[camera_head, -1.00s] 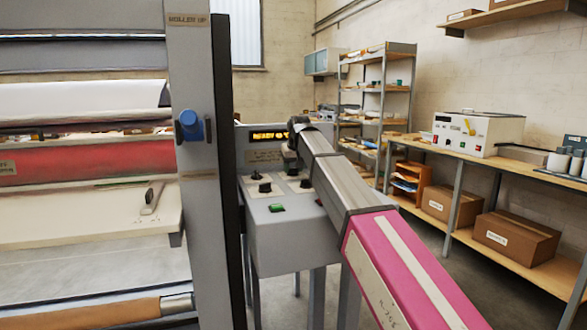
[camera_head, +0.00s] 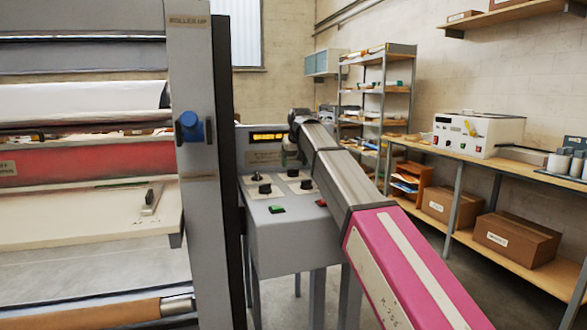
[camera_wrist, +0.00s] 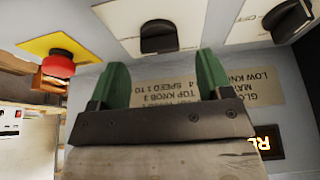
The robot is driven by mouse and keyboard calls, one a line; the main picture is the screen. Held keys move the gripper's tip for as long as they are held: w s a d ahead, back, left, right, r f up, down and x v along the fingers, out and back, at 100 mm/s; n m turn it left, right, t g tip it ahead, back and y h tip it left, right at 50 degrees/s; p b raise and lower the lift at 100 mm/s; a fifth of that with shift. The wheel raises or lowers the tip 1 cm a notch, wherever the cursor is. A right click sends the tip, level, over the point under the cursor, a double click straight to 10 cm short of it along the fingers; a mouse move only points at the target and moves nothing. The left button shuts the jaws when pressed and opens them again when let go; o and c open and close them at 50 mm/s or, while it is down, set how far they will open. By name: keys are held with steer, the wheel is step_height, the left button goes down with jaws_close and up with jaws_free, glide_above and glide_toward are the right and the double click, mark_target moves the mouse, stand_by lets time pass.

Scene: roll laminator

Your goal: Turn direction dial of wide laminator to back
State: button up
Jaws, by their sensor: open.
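The wide laminator (camera_head: 200,110) fills the left of the head view, with its grey control box (camera_head: 300,235) to the right of its upright. Several black dials stand on pale plates on the box, including one dial at the front (camera_head: 265,189). I cannot read which is the direction dial. In the wrist view one black dial (camera_wrist: 158,37) lies just beyond the gap between my fingertips, and another dial (camera_wrist: 287,18) is at the upper right. My gripper (camera_wrist: 163,75) is open with green fingers, empty, and appears apart from the dials. It is partly hidden by my arm in the head view.
A red button on a yellow plate (camera_wrist: 59,63) is left of my fingers. A green button (camera_head: 276,209) is on the box front. A lit display (camera_head: 270,136) stands behind the dials. A bench with a small white laminator (camera_head: 478,134) is at the right.

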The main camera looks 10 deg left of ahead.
steer(key=v, duration=0.7)
steer(key=shift+r, duration=0.2)
steer(key=shift+s+d, duration=0.1)
